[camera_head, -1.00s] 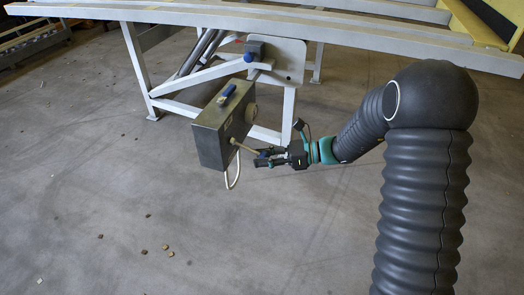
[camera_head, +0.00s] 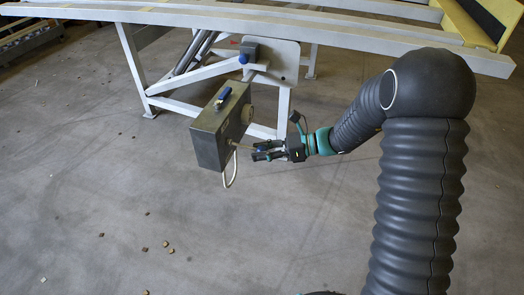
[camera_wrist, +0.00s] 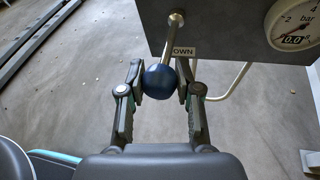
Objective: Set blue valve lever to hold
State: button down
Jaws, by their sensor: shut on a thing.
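A grey control box (camera_head: 210,145) hangs by the frame's leg. A lever rod (camera_head: 243,148) comes out of its right side, nearly level. In the wrist view the rod (camera_wrist: 174,35) ends in a dark blue ball knob (camera_wrist: 160,82). My gripper (camera_head: 256,150) is shut on this knob, with one finger on each side of it; it also shows in the wrist view (camera_wrist: 160,80). A label reading "OWN" (camera_wrist: 184,51) is partly covered by the rod. A separate blue handle (camera_head: 222,97) lies on top of the box.
A round gauge (camera_wrist: 298,25) on the box reads 0.0 bar. A pale hose (camera_head: 232,172) loops below the box. The white tilting frame (camera_head: 270,33) stands behind. The floor in front is open, with small scraps (camera_head: 165,245).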

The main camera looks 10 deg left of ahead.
jog(key=c, duration=0.8)
grip_release()
jog(key=shift+r, duration=0.1)
jog(key=v, duration=1.2)
